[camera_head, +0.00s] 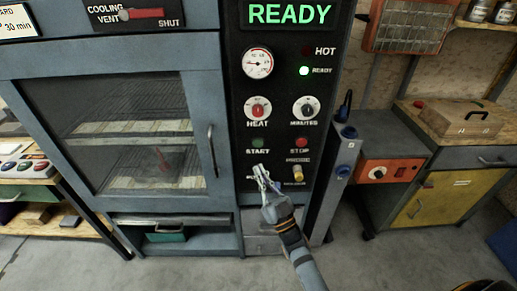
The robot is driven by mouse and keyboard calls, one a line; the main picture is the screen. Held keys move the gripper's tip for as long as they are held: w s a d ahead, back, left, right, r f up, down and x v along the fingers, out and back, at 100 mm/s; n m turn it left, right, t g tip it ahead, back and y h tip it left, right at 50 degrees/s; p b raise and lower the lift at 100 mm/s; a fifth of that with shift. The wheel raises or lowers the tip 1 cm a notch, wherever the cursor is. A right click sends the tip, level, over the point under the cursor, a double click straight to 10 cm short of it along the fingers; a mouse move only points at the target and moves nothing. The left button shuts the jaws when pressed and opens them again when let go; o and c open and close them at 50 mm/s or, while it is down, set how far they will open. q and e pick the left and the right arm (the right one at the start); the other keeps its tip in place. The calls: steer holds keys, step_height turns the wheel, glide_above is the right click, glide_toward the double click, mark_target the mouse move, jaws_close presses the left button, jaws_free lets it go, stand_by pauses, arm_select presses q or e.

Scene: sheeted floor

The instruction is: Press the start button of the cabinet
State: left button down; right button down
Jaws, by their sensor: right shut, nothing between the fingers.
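The cabinet (50,62) is a blue-grey unit with a glass door and a black control panel (280,88) on its right. The green start button (258,142) is on the panel above the label START. The red stop button (302,142) is to its right. My right gripper (258,170) is shut and empty, pointing up at the panel, with its tips a little below the start button in the picture. I cannot tell how far the tips are from the panel. My left gripper is not in view.
The panel has a red heat knob (258,108), a minutes knob (307,108), a gauge (257,63) and a lit READY display (289,14). The door handle (212,150) stands out left of the panel. A workbench (445,160) with a wooden box (455,118) stands right.

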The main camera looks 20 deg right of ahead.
stand_by(0.3)
steer(key=b, duration=0.4)
glide_toward(255, 140)
step_height(255, 140, up, 3)
steer(key=w+a, duration=0.2)
steer(key=shift+w+d+r, duration=0.1)
steer(key=shift+w+r, duration=0.25)
steer(key=shift+w, duration=0.35)
stand_by(0.5)
steer(key=shift+w+d+b, duration=0.1)
steer(key=shift+w+b, duration=0.2)
steer(key=shift+w, duration=0.05)
steer(key=shift+w+d, duration=0.1)
steer(key=shift+w, duration=0.25)
stand_by(0.6)
steer(key=shift+s, duration=0.1)
steer(key=shift+s+a+p, duration=0.25)
steer(key=shift+s+p, duration=0.15)
steer(key=shift+s, duration=0.25)
